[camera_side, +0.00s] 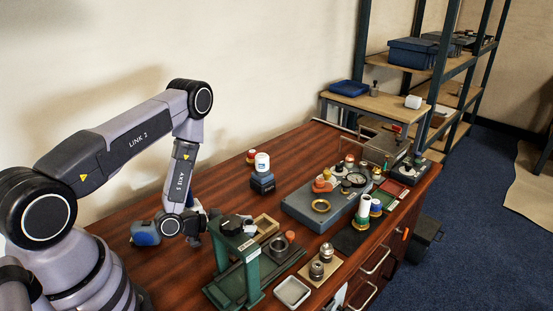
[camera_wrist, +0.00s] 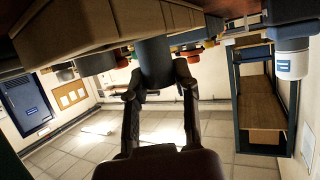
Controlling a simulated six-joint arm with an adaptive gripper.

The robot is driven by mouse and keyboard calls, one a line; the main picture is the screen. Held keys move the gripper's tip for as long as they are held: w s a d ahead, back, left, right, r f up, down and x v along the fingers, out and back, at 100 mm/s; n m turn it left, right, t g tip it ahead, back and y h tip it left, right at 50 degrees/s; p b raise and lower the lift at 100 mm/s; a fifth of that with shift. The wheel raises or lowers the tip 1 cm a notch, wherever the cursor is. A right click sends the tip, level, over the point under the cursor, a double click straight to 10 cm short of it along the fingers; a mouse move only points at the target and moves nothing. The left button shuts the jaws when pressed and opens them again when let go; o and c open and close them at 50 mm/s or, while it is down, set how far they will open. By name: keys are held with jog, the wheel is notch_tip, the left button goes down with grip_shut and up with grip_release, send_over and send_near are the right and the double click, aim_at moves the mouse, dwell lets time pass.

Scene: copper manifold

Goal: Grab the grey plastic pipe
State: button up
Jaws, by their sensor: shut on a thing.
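The grey plastic pipe (camera_wrist: 155,60) shows in the wrist view as a dark grey-blue cylinder at the fingertips. My gripper (camera_wrist: 158,86) is shut on it, with one finger on each side. The far part of the pipe runs up toward the tabletop edge in that view. In the side view my gripper (camera_side: 195,232) is low over the left part of the wooden table, behind a green stand. The pipe cannot be made out there, hidden by my wrist and the stand.
The green stand (camera_side: 234,262) is close in front of my gripper. A blue-grey device (camera_side: 145,234) is just left of it. A grey fixture block (camera_side: 318,211) and several small parts fill the right side. Bare wood (camera_side: 222,192) lies behind.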

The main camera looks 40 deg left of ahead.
notch_tip(320, 180, up, 10)
dwell(0.7)
